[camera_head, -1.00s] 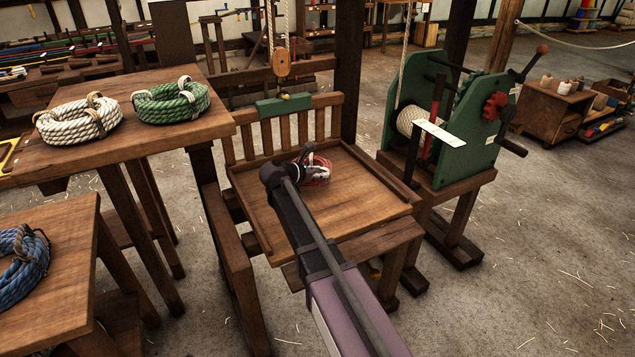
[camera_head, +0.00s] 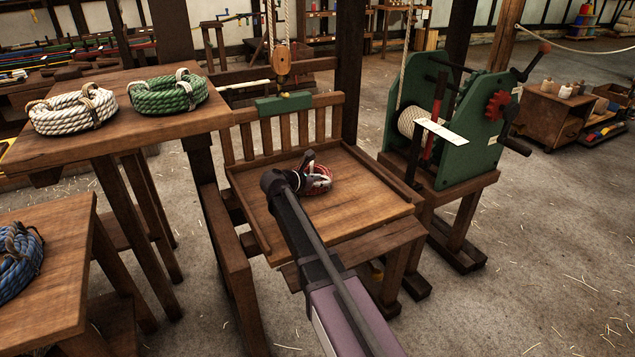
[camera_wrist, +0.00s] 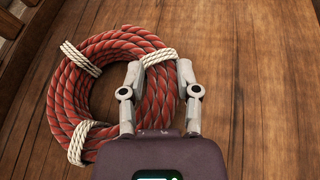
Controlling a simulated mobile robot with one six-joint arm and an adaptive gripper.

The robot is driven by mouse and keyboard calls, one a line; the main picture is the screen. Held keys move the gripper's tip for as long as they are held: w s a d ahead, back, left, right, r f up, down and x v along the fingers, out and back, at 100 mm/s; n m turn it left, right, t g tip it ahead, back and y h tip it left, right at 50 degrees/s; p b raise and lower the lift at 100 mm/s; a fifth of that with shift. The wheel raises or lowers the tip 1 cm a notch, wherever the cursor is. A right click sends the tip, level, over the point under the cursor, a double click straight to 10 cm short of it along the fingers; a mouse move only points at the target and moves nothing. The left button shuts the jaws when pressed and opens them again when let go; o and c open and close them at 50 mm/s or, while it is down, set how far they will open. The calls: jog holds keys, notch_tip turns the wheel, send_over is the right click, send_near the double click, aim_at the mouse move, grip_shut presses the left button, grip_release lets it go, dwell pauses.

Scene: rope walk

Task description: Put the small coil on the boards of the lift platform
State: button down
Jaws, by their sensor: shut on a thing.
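The small coil is a red rope ring (camera_wrist: 73,92) with white ties. In the wrist view it is over the brown boards of the lift platform (camera_wrist: 255,85), at or very close to them; I cannot tell if it touches. My gripper (camera_wrist: 160,75) is shut on the coil's right side, by a white tie. In the head view the coil (camera_head: 321,184) shows partly behind my gripper (camera_head: 307,176). The lift platform (camera_head: 365,205) has low side rails and a slatted back.
A table to the left bears a white coil (camera_head: 72,112) and a green coil (camera_head: 168,95). A blue coil (camera_head: 18,258) lies on a lower table. A green winch (camera_head: 465,130) stands right of the platform. The platform boards in front and to the right are clear.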

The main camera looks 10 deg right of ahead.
jog(key=shift+f, duration=0.1)
jog(key=shift+c, duration=1.6)
grip_release()
jog(key=shift+s+a+r+p, duration=0.25)
jog(key=shift+a+r+p, duration=0.05)
jog(key=shift+a+r, duration=0.1)
jog(key=p+v, duration=0.3)
jog(key=v, duration=0.6)
jog(key=shift+s+a+r+p, duration=0.15)
jog(key=shift+a+p, duration=0.1)
jog(key=shift+p, duration=0.15)
jog(key=shift+s+a+r, duration=0.15)
jog(key=shift+s+a, duration=0.2)
jog(key=shift+a, duration=0.2)
